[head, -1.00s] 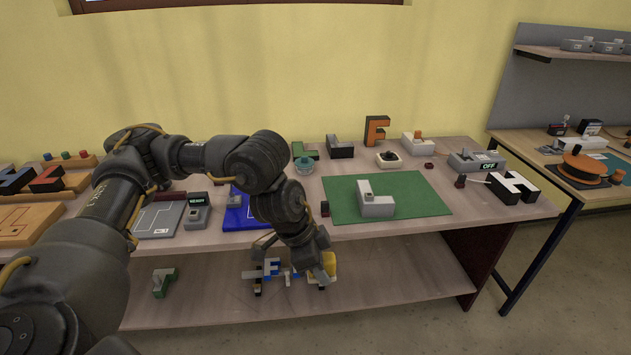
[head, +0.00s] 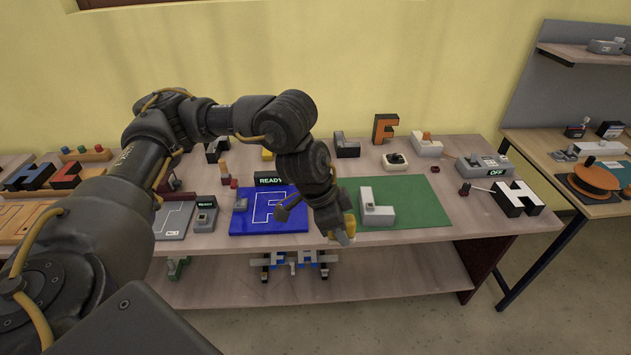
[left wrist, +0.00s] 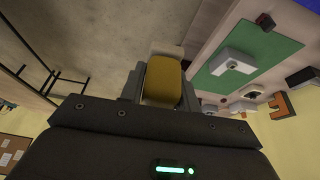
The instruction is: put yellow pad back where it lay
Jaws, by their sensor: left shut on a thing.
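My left gripper (head: 345,234) is in front of the table's front edge, left of the green mat (head: 412,191). It is shut on the yellow pad (left wrist: 162,80), which fills the space between the fingers in the left wrist view. In the head view only a small yellow part of the pad (head: 350,222) shows beside the fingers. A grey L-shaped block (head: 376,212) stands on the green mat, close to the right of the gripper. My right gripper is in neither view.
A blue board (head: 264,222) with a white F outline lies left of the gripper. A grey READY box (head: 205,215) stands farther left. The lower shelf (head: 390,282) holds small blue-and-white pieces.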

